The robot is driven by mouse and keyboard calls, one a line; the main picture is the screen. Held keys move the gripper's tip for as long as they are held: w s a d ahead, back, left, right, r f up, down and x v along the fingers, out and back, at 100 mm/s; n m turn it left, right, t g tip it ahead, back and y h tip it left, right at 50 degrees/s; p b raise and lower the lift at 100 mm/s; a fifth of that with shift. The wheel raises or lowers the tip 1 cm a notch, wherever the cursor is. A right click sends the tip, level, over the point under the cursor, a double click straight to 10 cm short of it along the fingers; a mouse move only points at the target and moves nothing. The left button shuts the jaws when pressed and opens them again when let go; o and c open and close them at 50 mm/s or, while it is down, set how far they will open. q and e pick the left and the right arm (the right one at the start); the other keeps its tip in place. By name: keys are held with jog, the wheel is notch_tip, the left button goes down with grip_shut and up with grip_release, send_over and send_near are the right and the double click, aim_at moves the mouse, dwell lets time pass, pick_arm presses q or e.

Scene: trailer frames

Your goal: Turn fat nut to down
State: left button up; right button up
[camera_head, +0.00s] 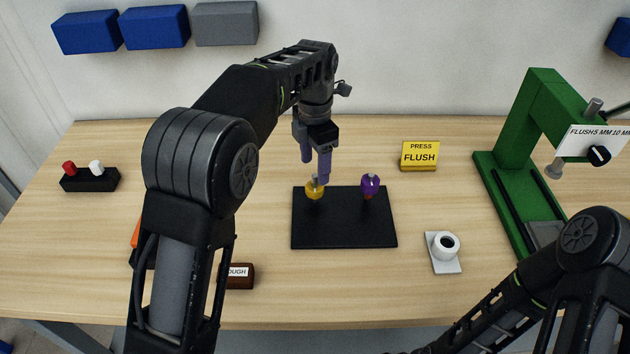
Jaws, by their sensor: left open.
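A black board (343,235) lies on the table and bears two upright pieces. A yellow rounded piece (315,193) with a grey pin at its top stands at left, and a purple one (370,186) stands at right. A white ring-like piece with a dark hole (446,244) sits on a pale plate (443,265) to the right. I cannot tell which of these is the fat nut. My left gripper (315,171) has purple fingers, points down and is open just above the yellow piece; I cannot tell whether it touches. My right arm shows at lower right, its gripper out of view.
A green press (539,113) stands at right, near a yellow "PRESS FLUSH" sign (420,156). A black block with red and white knobs (90,180) is far left. A brown labelled block (238,276) lies at the front, partly behind my left arm. The table between board and sign is clear.

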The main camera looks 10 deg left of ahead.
aim_at(315, 175)
pick_arm(q)
notch_tip(315, 175, down, 6)
jog(key=shift+f+p, duration=0.2)
jog(key=shift+p, duration=0.3)
grip_shut()
dwell(0.5)
